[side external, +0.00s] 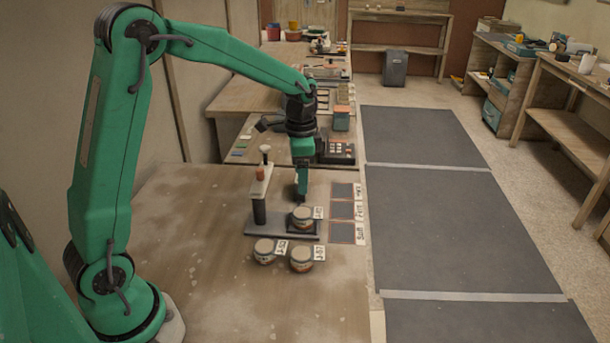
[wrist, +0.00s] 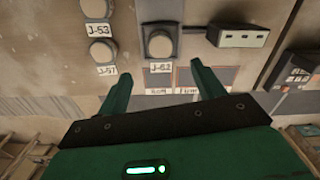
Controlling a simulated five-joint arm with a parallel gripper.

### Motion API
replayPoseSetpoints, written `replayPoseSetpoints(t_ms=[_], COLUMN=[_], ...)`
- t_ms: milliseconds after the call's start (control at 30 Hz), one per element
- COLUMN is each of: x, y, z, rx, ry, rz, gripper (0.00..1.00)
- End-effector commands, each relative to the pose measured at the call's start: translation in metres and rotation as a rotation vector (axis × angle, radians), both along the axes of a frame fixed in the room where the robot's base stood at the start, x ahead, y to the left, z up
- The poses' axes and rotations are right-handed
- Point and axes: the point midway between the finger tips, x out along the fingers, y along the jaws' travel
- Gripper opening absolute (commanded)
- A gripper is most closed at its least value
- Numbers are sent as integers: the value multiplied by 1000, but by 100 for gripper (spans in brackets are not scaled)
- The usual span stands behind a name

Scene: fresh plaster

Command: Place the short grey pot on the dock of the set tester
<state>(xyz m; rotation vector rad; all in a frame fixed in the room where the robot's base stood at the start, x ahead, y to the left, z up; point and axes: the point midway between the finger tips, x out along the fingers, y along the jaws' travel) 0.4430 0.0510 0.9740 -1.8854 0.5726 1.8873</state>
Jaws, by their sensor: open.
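Three short grey pots with orange-brown bands show. One pot (side external: 303,217), tagged J-62, stands upright on the right end of the dark base of the set tester (side external: 260,228). It also shows in the wrist view (wrist: 160,43). The pot tagged J-53 (side external: 264,250) and the pot tagged J-57 (side external: 302,259) stand on the bench in front of the tester. The tester has a black post and a pale arm. My gripper (side external: 302,192) points down beyond the J-62 pot, apart from it. In the wrist view its fingers (wrist: 160,78) are open with nothing between them.
A column of dark, orange-edged squares (side external: 342,210) with word labels lies right of the tester. A keypad unit (side external: 338,152) stands behind on the farther bench. The tester's raised arm (side external: 260,182) stands left of my gripper. The near bench top (side external: 200,280) is largely bare.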

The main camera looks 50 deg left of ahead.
Motion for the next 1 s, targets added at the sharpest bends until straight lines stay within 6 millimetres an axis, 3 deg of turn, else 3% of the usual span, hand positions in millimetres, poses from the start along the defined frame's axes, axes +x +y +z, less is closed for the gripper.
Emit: replayPoseSetpoints(t_ms=[567, 767, 1000], x=[-3, -19, -54], y=[-1, -7, -19], z=[6, 26, 62], rx=[2, 4, 1], ry=[-12, -53, -137], rz=[10, 56, 154], gripper=[68, 68, 68])
